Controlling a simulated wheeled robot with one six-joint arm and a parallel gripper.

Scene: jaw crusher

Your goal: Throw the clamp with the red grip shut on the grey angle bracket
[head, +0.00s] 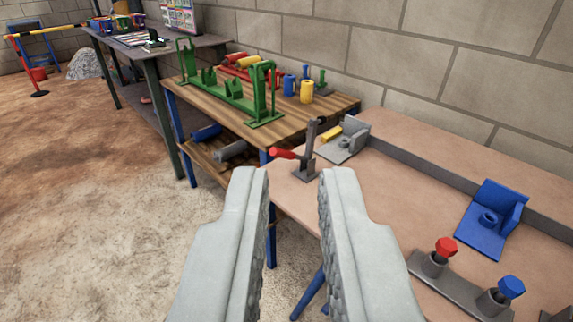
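The clamp with the red grip (306,160) stands near the left end of the tan bench, on a small dark base. Its dark bar points up, and its red grip (283,153) sticks out to the left. The grey angle bracket (345,146) sits just behind and to the right of the clamp, with a yellow piece (329,136) at its left side. I cannot tell whether the clamp touches the bracket. My gripper (296,176) is open and empty in the foreground, its fingers wide apart. In the picture the clamp shows above the gap between the fingertips, apart from them.
A blue angle bracket (483,230) lies on the tan bench at right. A red-headed bolt (445,247) and a blue-headed bolt (511,287) stand in front. A wooden table (334,103) with a green frame (230,95) is behind left.

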